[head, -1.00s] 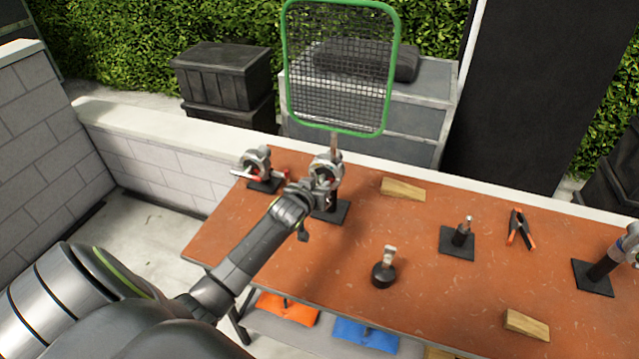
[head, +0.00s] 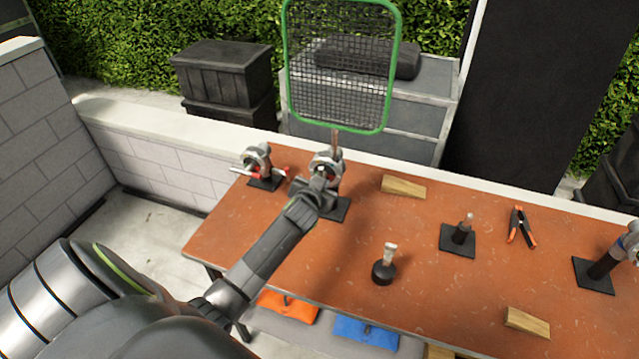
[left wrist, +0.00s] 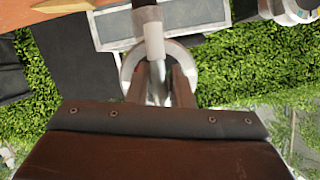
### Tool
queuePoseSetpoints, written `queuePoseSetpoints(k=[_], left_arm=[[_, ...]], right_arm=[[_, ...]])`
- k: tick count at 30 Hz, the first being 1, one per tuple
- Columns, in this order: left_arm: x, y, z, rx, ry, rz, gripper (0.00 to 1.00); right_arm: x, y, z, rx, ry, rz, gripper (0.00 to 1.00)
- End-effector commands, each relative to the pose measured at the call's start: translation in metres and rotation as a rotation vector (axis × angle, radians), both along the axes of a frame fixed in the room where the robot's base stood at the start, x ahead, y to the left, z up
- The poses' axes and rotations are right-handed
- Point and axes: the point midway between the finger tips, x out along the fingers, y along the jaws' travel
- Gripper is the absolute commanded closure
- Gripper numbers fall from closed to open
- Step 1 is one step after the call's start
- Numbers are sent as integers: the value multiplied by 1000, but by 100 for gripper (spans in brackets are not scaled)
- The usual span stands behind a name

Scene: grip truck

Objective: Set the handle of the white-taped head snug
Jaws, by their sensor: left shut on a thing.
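A grey grip head (head: 326,162) stands on a post with a black base plate (head: 338,208) and carries a green-framed mesh screen (head: 388,90). My left gripper (head: 321,182) is at the front of this head, shut on its handle, which the gripper mostly hides in the head view. In the left wrist view, my left gripper's fingers (left wrist: 160,88) close around a shiny metal part in front of a round grey head. A pale band (left wrist: 153,38) circles the dark post there; whether it is white tape I cannot tell. My right gripper is out of view.
Another head with a red handle (head: 256,160) stands close by on the left. Wooden wedges (head: 403,187), a black-based stud (head: 384,272), a small plate stand (head: 458,239), an orange-tipped clamp (head: 520,227) and a right-hand head stand (head: 605,262) occupy the orange table (head: 300,255).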

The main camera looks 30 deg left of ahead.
Motion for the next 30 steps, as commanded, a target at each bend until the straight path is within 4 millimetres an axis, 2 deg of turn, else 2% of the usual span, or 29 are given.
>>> queuePoseSetpoints(k=[6, 7, 12, 23, 30], left_arm=[[-1, 0, -1, -3, 2, 1, 100], [-1, 0, -1, -3, 2, 1, 79], [0, 0, -1, -3, 1, 0, 59], [-3, -1, 1, -3, -1, 0, 59], [-25, -9, 9, -3, -1, 0, 59]], right_arm=[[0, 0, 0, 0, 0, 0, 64], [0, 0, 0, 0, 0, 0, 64], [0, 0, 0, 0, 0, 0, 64], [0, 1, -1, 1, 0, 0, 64], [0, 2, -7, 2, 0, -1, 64]])
